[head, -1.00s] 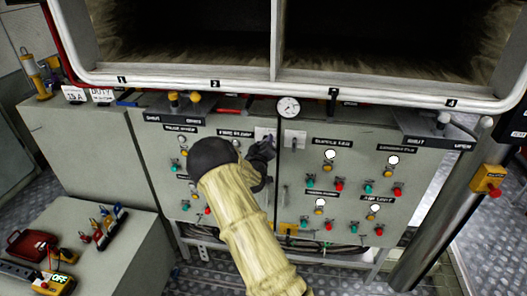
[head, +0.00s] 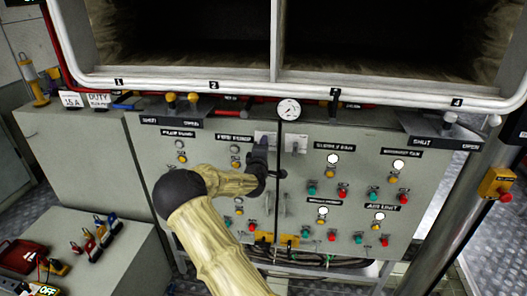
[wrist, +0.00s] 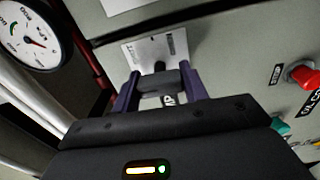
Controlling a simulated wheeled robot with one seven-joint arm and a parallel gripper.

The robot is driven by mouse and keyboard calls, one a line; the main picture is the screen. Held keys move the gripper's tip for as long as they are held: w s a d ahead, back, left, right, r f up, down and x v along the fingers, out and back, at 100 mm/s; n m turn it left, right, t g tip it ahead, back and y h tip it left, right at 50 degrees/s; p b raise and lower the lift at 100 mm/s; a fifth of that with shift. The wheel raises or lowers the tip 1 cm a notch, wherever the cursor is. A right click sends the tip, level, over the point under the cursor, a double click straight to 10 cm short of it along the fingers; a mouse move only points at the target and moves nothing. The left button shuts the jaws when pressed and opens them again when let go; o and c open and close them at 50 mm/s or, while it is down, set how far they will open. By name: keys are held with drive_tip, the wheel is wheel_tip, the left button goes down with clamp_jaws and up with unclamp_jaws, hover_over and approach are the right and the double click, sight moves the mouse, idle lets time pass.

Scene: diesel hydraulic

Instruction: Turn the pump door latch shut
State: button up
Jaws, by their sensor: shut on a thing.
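The pump door latch has a pale plate (head: 266,137) near the top right corner of the left-hand door, beside the gap between the two doors. The plate also shows in the wrist view (wrist: 150,48), with a dark knob. My gripper (head: 262,153) is at this latch. In the wrist view, its two purple fingers (wrist: 160,88) stand on either side of the dark latch handle (wrist: 157,80) and are shut on it. My gripper hides part of the latch in the head view, so its exact angle there is unclear.
A second latch (head: 295,143) sits just right of the door gap. A round gauge (head: 289,109) is above. Buttons and lamps cover the right door (head: 345,215). A white rail (head: 330,93) runs overhead. A low bench (head: 95,262) with padlocks stands at left.

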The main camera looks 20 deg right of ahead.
drive_tip(key=shift+n, duration=0.3)
drive_tip(key=o, duration=1)
drive_tip(key=b+v, duration=0.3)
drive_tip(key=v, duration=1.4)
drive_tip(key=shift+s+a, duration=0.15)
drive_tip(key=shift+a, duration=0.05)
